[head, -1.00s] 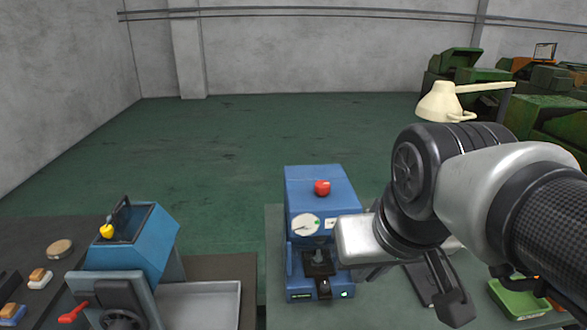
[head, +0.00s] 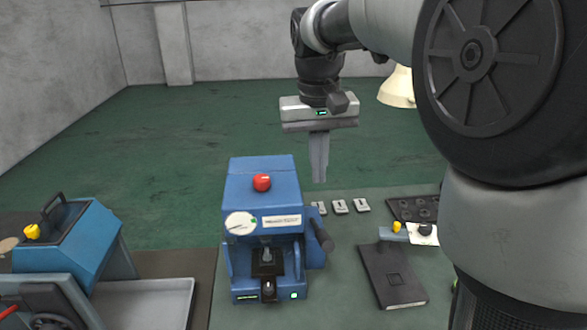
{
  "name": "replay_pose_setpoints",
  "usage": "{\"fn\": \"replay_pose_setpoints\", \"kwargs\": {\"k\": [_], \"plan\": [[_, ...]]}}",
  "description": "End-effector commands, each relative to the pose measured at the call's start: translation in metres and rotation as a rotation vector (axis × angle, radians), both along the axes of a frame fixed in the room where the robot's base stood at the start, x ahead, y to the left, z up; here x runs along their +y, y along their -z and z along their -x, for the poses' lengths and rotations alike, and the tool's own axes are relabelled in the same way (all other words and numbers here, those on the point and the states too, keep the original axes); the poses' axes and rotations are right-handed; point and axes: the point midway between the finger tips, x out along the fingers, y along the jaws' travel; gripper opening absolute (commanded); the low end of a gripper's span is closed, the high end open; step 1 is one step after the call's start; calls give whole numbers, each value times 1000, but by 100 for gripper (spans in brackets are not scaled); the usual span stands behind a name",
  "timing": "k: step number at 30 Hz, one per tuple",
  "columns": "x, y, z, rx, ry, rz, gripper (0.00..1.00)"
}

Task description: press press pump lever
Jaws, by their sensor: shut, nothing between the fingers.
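The blue press (head: 262,190) stands on the table in the middle of the head view. It has a red knob (head: 262,183) on top, a round white dial and a small dark stage in its lower opening. A dark cylindrical handle (head: 321,235) sticks out at its right side and looks like the pump lever. My gripper (head: 319,178) points down with its fingers shut and empty. In the picture it is above the handle and to the right of the press top, apart from both. Its exact depth relative to the handle is hard to tell.
A dark flat book-like object (head: 392,276) lies right of the press, with small white-labelled blocks (head: 340,207) behind it. A blue machine with a yellow knob (head: 32,231) and a grey tray (head: 150,302) are at left. My arm covers the right side.

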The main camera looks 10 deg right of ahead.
Motion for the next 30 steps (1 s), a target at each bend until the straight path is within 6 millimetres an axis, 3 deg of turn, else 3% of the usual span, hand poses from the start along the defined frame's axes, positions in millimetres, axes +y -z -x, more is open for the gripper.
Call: {"fn": "replay_pose_setpoints", "kwargs": {"k": [17, 23, 30], "plan": [[1, 8, -6, 11, 0, 4, 0], [-1, 39, -8, 15, 0, 4, 0], [-4, 91, -13, 14, 0, 4, 0]]}}
